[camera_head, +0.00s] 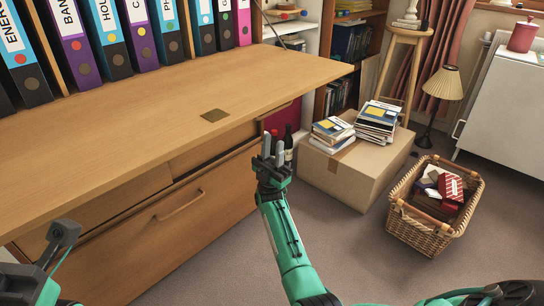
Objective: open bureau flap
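The bureau flap (130,115) is lowered and lies about level, its wooden inner face up. A small brass plate (214,115) is set near its front edge. A folding stay (278,35) shows at its far right end. My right gripper (272,149) is in front of the bureau, by the flap's right front edge, fingers pointing up. Its two grey fingers stand apart with nothing seen between them, and no contact with the flap shows.
Ring binders (108,38) stand behind the flap. A drawer with a handle (180,205) is below. A dark bottle (288,145) shows behind my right gripper. To the right are a cardboard box (345,175) with books, a wicker basket (428,225), a lamp (445,85) and a stool (400,35).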

